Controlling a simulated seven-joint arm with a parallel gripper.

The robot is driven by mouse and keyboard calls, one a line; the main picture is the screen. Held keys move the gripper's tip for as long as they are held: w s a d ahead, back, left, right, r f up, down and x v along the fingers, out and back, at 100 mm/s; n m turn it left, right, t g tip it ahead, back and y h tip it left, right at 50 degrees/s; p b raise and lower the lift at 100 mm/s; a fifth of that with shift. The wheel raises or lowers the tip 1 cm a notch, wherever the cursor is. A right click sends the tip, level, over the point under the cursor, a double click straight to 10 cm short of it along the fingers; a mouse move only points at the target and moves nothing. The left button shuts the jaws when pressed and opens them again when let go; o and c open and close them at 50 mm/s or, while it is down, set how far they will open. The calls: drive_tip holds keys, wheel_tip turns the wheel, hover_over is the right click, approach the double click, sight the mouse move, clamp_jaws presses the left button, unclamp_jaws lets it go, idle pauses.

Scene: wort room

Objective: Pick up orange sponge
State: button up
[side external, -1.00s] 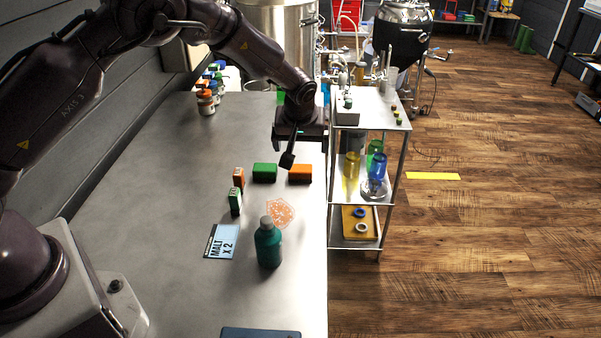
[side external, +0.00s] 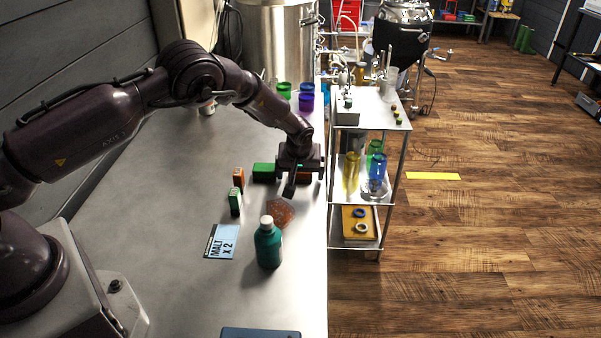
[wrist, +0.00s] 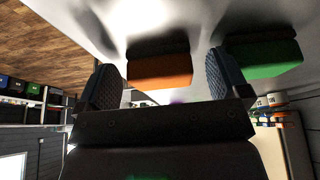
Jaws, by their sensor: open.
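The orange sponge (wrist: 160,70) is a small block lying on the grey bench. In the wrist view it sits between the two fingers of my gripper (wrist: 165,82), which are apart, with space on both sides. In the side view my gripper (side external: 291,190) is low over the bench and hides most of the sponge; a bit of orange (side external: 303,175) shows beside the fingers. Whether the fingers touch the bench I cannot tell. A green sponge (side external: 264,172) lies just left of it, and in the wrist view the green block (wrist: 262,56) is right beside one finger.
A teal bottle (side external: 268,246), a blue MALT card (side external: 222,241) and a reddish patch (side external: 283,211) are nearer the camera. Small orange (side external: 238,178) and green (side external: 235,201) boxes stand left. Coloured cups (side external: 306,101) stand behind. A metal cart (side external: 362,203) adjoins the bench's right edge.

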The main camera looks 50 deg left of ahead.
drive_tip(key=c, duration=1)
drive_tip(key=shift+r, duration=0.6)
drive_tip(key=s+r, duration=0.4)
drive_tip(key=s+d+r, duration=0.1)
drive_tip(key=s+r, duration=0.3)
drive_tip(key=s, duration=0.1)
drive_tip(key=s+r, duration=0.3)
drive_tip(key=s, duration=0.2)
drive_tip(key=shift+d+r, duration=0.25)
drive_tip(key=shift+r, duration=0.15)
